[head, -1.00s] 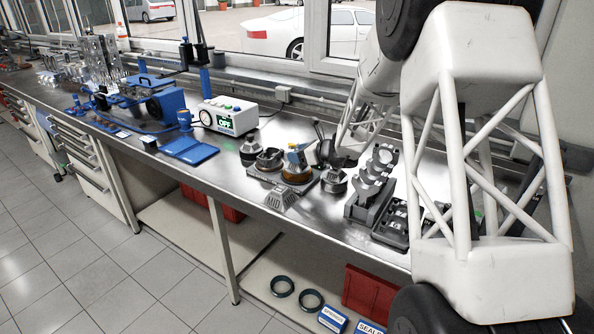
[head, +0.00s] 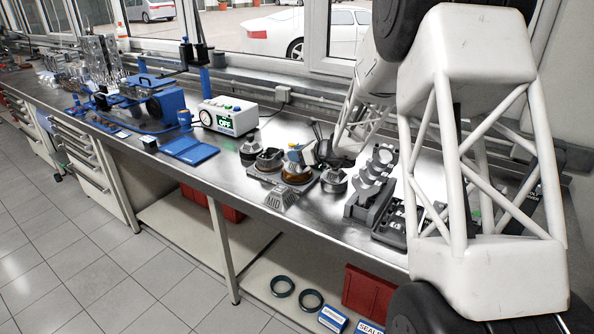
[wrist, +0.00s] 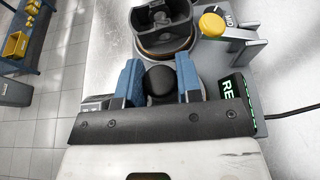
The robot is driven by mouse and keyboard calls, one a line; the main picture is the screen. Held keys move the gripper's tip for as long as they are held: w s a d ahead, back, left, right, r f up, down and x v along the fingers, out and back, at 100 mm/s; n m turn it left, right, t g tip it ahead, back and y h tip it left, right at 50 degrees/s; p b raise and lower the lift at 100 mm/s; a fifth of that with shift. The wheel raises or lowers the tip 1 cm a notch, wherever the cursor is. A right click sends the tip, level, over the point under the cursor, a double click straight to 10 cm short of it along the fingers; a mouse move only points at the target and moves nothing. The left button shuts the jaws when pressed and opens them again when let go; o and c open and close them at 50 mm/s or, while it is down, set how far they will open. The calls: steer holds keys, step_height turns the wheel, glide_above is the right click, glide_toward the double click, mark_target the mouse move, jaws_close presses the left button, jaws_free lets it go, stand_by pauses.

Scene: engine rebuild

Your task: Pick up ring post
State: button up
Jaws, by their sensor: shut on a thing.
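My gripper (wrist: 159,85) shows in the wrist view with its blue fingers on either side of a black, round-topped knob, which I take to be the ring post (wrist: 160,86). The fingers are shut on it. Its lower part is mostly hidden by the fingers and the gripper body; part of a round grey base shows around it. In the head view my gripper (head: 302,156) is small, low over the group of grey fixtures on the bench. The post cannot be made out clearly there.
A dark cup-shaped part on a brown ring (wrist: 164,38) stands just beyond the fingers. A grey bracket (wrist: 240,42) with a yellow knob (wrist: 211,25) is at its right. A grey stepped rack (head: 372,190) stands to the right on the bench. A blue mat (head: 190,151) lies left.

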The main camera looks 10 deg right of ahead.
jaws_close()
steer(key=shift+r, duration=0.15)
steer(key=shift+r, duration=0.8)
steer(key=shift+s+r, duration=0.15)
steer(key=shift+r, duration=0.75)
steer(key=s+r, duration=0.1)
steer(key=s, duration=1.4)
steer(key=shift+s+a+r, duration=0.15)
steer(key=shift+s, duration=0.2)
